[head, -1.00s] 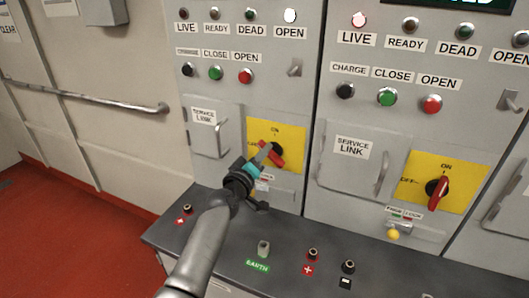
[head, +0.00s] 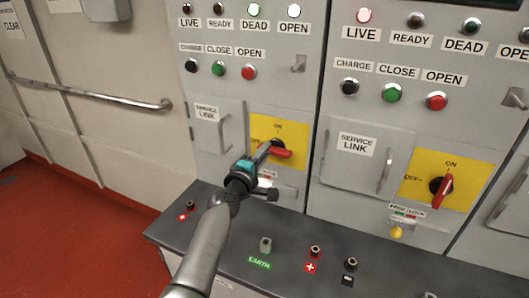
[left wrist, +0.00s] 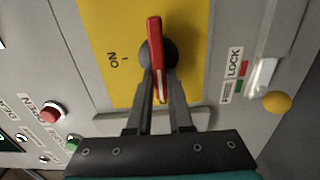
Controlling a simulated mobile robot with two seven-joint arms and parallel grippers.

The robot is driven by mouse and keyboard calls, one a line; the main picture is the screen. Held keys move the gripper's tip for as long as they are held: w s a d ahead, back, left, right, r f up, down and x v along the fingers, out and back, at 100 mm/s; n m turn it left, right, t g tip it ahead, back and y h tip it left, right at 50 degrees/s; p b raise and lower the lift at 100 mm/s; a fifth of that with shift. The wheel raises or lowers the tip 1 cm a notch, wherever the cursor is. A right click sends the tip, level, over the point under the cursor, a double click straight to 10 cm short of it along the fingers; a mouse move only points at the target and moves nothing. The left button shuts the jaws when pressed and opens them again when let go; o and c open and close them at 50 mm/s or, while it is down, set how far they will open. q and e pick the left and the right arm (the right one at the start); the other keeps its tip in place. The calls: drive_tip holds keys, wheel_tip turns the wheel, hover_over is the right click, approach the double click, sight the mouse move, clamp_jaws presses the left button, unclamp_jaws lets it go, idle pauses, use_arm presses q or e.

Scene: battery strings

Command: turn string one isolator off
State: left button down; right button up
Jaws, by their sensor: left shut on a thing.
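The left panel's isolator is a red handle (head: 280,153) on a yellow plate (head: 297,132). The handle lies about level, across the ON direction. In the left wrist view the red handle (left wrist: 154,40) stands at right angles to the ON mark on the yellow plate (left wrist: 98,30). My left gripper (head: 264,149) is shut on the handle, its two fingers (left wrist: 160,88) on either side of one end. The gripper hides the OFF mark in part. My right gripper is not in view.
On the left panel the DEAD lamp (head: 253,9) is green and the OPEN lamp (head: 293,10) white. The right panel's LIVE lamp (head: 364,15) is red; its isolator handle (head: 443,191) is near upright. A dark shelf (head: 210,225) with terminals runs below. A yellow knob (left wrist: 277,102) sits nearby.

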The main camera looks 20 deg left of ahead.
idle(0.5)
use_arm(q)
drive_tip(key=c, duration=0.8)
unclamp_jaws()
drive_tip(key=s, duration=1)
drive_tip(key=s+a+p, duration=0.1)
drive_tip(key=s, duration=0.4)
drive_tip(key=shift+s, duration=0.1)
